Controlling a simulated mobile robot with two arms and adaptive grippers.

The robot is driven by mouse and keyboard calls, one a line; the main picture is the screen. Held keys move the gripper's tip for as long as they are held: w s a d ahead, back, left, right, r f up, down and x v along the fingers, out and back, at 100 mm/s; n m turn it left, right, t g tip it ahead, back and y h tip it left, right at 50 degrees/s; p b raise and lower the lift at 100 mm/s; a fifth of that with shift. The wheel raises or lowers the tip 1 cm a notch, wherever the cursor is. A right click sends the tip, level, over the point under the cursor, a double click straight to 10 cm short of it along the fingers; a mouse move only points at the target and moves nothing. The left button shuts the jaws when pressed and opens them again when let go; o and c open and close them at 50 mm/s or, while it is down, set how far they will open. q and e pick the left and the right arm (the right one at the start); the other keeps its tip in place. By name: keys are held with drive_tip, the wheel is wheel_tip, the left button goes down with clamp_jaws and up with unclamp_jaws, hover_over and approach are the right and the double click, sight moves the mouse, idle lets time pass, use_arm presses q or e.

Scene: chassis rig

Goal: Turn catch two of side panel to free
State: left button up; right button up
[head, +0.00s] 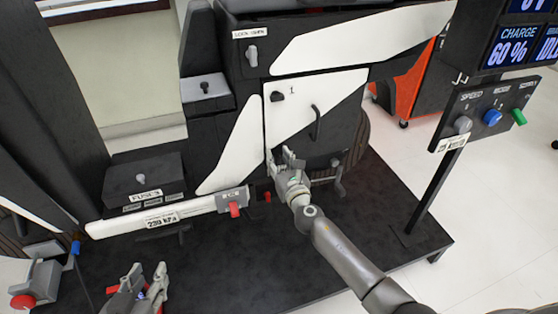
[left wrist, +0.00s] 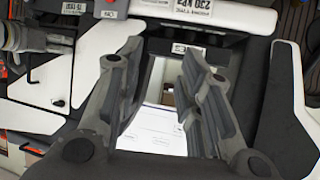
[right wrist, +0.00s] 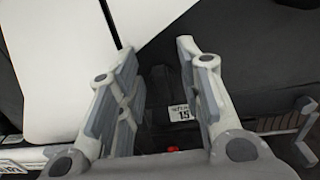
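The side panel (head: 340,95) is upright, white and black, with a black handle (head: 317,122). A small dark catch (head: 277,97) sits by the mark "1" at its upper left. I cannot make out a catch marked two in the head view; my right gripper covers the panel's lower left corner. My right gripper (head: 287,158) is at that corner. In the right wrist view its fingers (right wrist: 158,50) are apart, with a dark, indistinct part (right wrist: 158,85) beyond them; contact is unclear. My left gripper (head: 145,275) is low at the front left, fingers apart and empty.
A white bar with a red lever (head: 234,209) runs left of my right gripper. A fuse box (head: 142,180) is at the left. A control post with knobs (head: 490,118) stands at the right. The dark platform (head: 235,265) is largely clear in front.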

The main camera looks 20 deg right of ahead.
clamp_jaws()
